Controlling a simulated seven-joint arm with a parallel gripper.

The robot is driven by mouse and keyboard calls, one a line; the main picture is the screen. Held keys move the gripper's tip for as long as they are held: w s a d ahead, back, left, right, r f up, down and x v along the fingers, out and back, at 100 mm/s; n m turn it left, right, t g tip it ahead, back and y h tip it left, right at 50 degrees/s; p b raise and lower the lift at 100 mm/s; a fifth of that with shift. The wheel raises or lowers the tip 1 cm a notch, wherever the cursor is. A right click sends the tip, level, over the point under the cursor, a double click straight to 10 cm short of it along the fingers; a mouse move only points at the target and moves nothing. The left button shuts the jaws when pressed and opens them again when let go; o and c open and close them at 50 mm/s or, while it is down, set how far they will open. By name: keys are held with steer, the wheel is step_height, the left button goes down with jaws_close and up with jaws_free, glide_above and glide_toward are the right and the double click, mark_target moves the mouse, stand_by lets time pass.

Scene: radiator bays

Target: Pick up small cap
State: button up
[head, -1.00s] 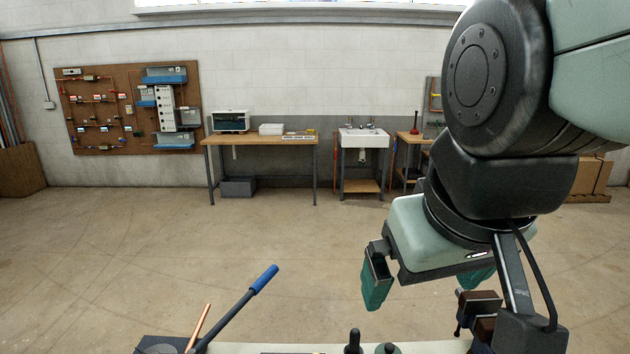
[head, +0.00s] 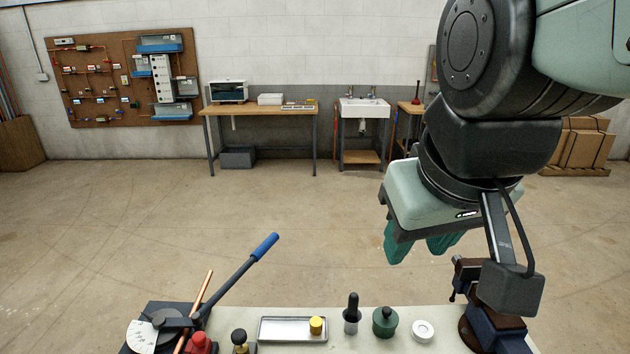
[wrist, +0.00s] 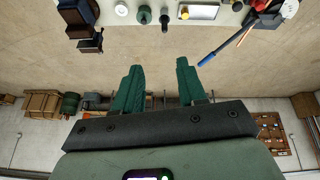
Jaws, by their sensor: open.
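A small yellow cap-like cylinder (head: 316,325) stands at the right end of a shallow metal tray (head: 285,330) on the bench; it also shows in the wrist view (wrist: 185,13). A flat white round piece (head: 422,331) lies on the bench farther right. I cannot tell for sure which is the small cap. My gripper (head: 416,256) hangs in the air beyond the bench's far edge, above the floor, clear of everything. In the wrist view its two green fingers (wrist: 160,68) are apart with nothing between them.
Beside the tray stand a dark-topped bottle (head: 352,315) and a green jar (head: 385,322). A dark vise (head: 490,325) is at the right.

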steer(key=w+a+f+n+g, duration=0.2)
steer(key=w+f+n, duration=0.25)
steer(key=w, duration=0.55)
steer(key=n+g, duration=0.3)
steer(key=n, duration=0.9)
glide_above(316, 322)
step_height(316, 322, down, 28)
steer(key=shift+m, duration=0.25)
step_height(316, 322, down, 5)
steer(key=shift+r, duration=0.1)
steer(key=shift+f, duration=2.95)
steer(key=c, duration=0.7)
steer(key=shift+r, duration=0.1)
